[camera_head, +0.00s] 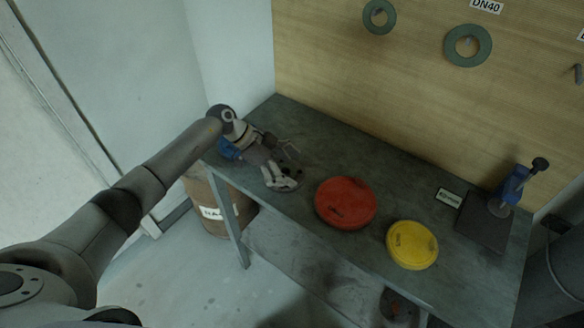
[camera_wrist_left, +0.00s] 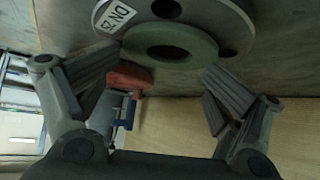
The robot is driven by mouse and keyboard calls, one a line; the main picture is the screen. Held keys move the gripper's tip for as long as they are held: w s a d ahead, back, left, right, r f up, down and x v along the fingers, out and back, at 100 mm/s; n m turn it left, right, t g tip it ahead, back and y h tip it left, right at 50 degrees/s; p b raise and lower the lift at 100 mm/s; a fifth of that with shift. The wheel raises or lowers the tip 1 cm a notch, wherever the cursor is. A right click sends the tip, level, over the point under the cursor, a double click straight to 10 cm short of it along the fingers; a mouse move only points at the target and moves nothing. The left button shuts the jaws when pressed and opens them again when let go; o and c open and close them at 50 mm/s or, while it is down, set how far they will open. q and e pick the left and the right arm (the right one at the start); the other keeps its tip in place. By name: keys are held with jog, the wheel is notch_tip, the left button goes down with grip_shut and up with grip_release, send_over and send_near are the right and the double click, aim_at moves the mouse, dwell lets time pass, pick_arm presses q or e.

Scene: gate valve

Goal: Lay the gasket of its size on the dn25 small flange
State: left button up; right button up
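The flange (camera_wrist_left: 205,12), with a "DN 25" label, shows at the top of the left wrist view. In the head view it is a grey disc (camera_head: 288,186) near the table's left front edge, partly covered by my gripper. A flat green gasket ring (camera_wrist_left: 195,38) overlies the flange's face, roughly centred among its holes; I cannot tell whether it touches everywhere. My left gripper (camera_wrist_left: 162,75) is at the flange, its fingers spread apart with a gap between them; in the head view (camera_head: 282,184) it is angled down. My right gripper is not in view.
A red disc (camera_head: 345,203) and a yellow disc (camera_head: 412,245) lie on the table (camera_head: 370,165) to the right. A blue vise-like tool (camera_head: 513,187) stands at the far right. Gaskets hang on the wooden board, one (camera_head: 467,45) under "DN40", another (camera_head: 379,17) further left. A brown drum (camera_head: 208,200) stands below left.

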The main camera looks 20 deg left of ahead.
pick_arm(q)
jog(key=v, duration=1.1)
jog(key=shift+r, duration=0.25)
jog(key=shift+a, duration=0.1)
